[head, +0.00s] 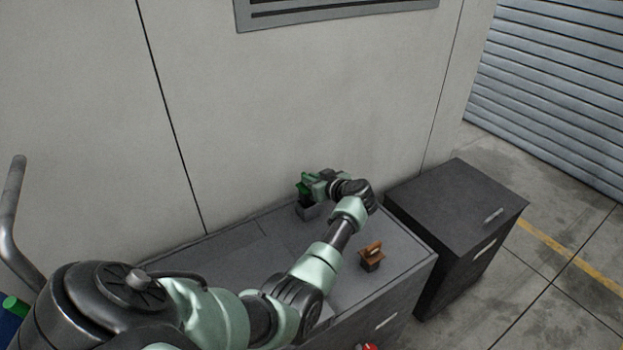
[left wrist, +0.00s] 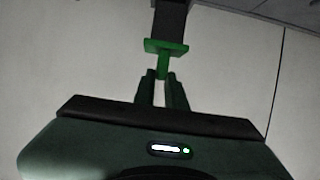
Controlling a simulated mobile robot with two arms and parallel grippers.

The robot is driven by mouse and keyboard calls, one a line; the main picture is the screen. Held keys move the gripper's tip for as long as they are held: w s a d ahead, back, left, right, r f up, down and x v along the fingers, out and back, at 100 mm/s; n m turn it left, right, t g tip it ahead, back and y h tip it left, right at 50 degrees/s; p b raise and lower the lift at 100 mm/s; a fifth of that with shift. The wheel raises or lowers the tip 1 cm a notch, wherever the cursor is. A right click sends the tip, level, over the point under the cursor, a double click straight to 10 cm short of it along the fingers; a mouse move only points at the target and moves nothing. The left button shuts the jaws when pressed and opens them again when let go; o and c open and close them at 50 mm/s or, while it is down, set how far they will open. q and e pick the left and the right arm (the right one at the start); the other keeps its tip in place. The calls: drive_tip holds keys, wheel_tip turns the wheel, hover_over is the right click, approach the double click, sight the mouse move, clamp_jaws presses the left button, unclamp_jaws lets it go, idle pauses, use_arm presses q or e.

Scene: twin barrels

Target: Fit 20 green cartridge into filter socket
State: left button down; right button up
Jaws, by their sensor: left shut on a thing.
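The green cartridge (left wrist: 166,48) is between the fingertips of my left gripper (left wrist: 162,76), which is shut on its narrow handle. In the head view the green cartridge (head: 303,190) is at the far end of my left arm, above a small grey socket block (head: 308,211) near the back of the dark cabinet top. In the left wrist view a dark block (left wrist: 170,17) is beyond the cartridge's green flange. I cannot tell how deep the cartridge sits in the socket. My right gripper is not in view.
A small block with a brown handle (head: 371,256) stands on the cabinet top (head: 254,246), right of my left forearm. A second dark cabinet (head: 457,209) stands to the right. The wall (head: 300,100) is close behind. A red thing (head: 367,346) shows at the bottom edge.

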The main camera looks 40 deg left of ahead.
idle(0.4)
use_arm(q)
drive_tip(key=shift+p, duration=0.5)
drive_tip(key=shift+f+b, duration=1.65)
drive_tip(key=shift+f, duration=1.35)
drive_tip(key=c, duration=1.4)
unclamp_jaws()
drive_tip(key=p+v, duration=0.1)
drive_tip(key=v, duration=0.7)
drive_tip(key=shift+f, duration=0.1)
drive_tip(key=shift+a, duration=0.1)
